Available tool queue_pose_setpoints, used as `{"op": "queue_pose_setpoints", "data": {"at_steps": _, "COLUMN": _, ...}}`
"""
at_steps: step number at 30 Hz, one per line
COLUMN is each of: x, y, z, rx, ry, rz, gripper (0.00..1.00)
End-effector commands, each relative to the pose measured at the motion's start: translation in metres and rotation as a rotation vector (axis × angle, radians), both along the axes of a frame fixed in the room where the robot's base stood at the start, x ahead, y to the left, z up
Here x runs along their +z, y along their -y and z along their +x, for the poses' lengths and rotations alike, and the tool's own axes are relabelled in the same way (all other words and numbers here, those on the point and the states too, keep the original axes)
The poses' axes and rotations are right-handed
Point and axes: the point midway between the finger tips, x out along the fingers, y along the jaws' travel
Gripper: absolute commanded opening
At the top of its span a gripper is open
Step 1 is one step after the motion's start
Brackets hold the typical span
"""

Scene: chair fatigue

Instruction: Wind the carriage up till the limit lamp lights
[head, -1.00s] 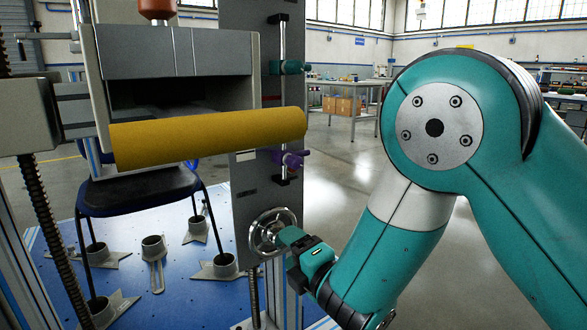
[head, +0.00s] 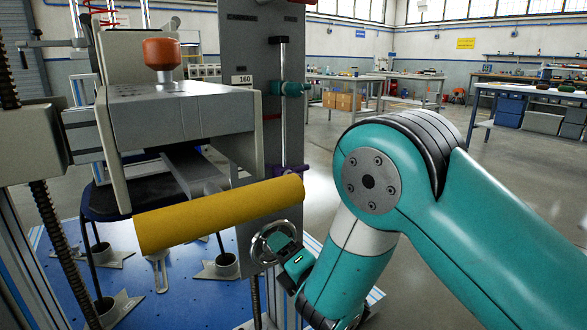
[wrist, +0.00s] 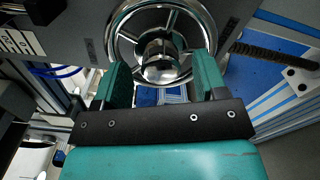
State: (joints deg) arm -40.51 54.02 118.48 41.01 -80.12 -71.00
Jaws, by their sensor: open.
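A chrome handwheel (head: 272,243) is on the lower part of the grey column (head: 249,120). It fills the top of the wrist view (wrist: 160,42). My gripper (head: 290,260) is at the wheel. In the wrist view its open teal fingers (wrist: 160,82) straddle the wheel's hub, overlapping the lower rim; I cannot tell whether they touch it. The grey carriage (head: 180,110) carries an orange-red dome (head: 162,53) on top and a yellow roller (head: 220,214) in front. I cannot make out a lit limit lamp.
A rod beside the column carries a teal clamp (head: 291,88) and a purple clamp (head: 289,171). A dark chair seat (head: 105,200) stands under the carriage on a blue plate (head: 190,285). A threaded screw (head: 60,245) stands left. Workbenches (head: 350,78) are far behind.

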Motion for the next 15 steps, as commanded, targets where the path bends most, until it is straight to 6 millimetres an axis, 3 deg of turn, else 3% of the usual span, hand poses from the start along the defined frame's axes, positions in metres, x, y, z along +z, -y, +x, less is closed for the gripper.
{"op": "queue_pose_setpoints", "data": {"at_steps": 15, "x": 0.002, "y": -0.014, "z": 0.018, "rx": 0.000, "ry": 0.001, "rz": 0.003, "gripper": 0.66}}
